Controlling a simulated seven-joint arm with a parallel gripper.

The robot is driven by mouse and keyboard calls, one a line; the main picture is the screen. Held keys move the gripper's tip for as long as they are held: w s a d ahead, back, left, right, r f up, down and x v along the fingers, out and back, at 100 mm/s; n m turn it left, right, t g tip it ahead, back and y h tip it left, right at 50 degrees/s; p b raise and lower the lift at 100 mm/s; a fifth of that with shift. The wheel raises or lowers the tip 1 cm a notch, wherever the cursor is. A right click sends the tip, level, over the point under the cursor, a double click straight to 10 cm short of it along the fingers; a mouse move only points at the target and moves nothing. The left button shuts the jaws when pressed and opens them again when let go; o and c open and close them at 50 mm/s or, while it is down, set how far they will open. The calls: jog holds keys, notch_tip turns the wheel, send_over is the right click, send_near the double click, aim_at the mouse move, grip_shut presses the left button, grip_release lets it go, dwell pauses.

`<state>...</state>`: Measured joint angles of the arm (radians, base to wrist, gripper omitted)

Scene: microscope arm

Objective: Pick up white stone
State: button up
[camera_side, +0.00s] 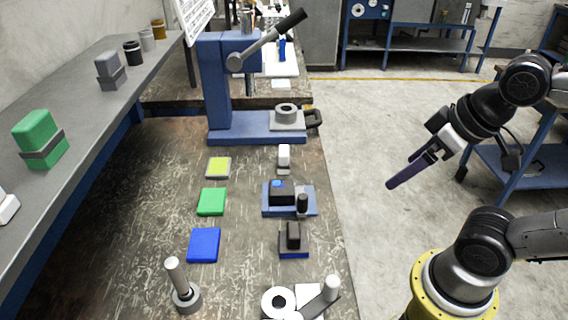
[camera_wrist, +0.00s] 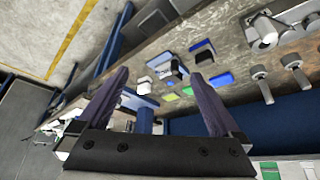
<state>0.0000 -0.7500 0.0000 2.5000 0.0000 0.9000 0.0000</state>
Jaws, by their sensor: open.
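A small white block (camera_side: 284,153), which looks like the white stone, is on the workbench in front of the blue press. It also shows as a small pale block in the wrist view (camera_wrist: 144,83), between the finger directions but well beyond them. My gripper (camera_side: 391,184) has purple fingers and hangs in the air to the right of the bench, apart from the block. In the wrist view its two fingers (camera_wrist: 157,76) stand wide apart with nothing held between them.
A blue press (camera_side: 218,90) with a lever stands behind the block. Blue-based black fixtures (camera_side: 293,240) sit in front of it. Yellow, green (camera_side: 211,201) and blue (camera_side: 204,245) squares lie to the left. A grey shelf (camera_side: 85,85) runs along the left. Open floor lies between bench and arm.

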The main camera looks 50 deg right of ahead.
dwell(0.7)
jog(key=w+d+r+n+g, duration=0.1)
jog(key=w+r+n, duration=0.2)
jog(key=w+r, duration=0.35)
jog(key=w+r+n+g, duration=0.1)
jog(key=w+r+n, duration=0.3)
jog(key=w, duration=0.6)
jog(key=n+g, duration=0.1)
jog(key=g, duration=0.2)
send_over(284, 149)
notch_tip(284, 149, down, 13)
jog(key=shift+g, duration=0.3)
notch_tip(284, 149, down, 9)
jog(key=shift+s+d+r, duration=0.1)
jog(key=shift+d, duration=0.05)
jog(key=shift+a+f, duration=0.15)
jog(key=shift+f, duration=1.4)
jog(key=shift+a+f, duration=0.1)
jog(key=shift+f, duration=1.45)
jog(key=shift+r, duration=0.1)
grip_shut()
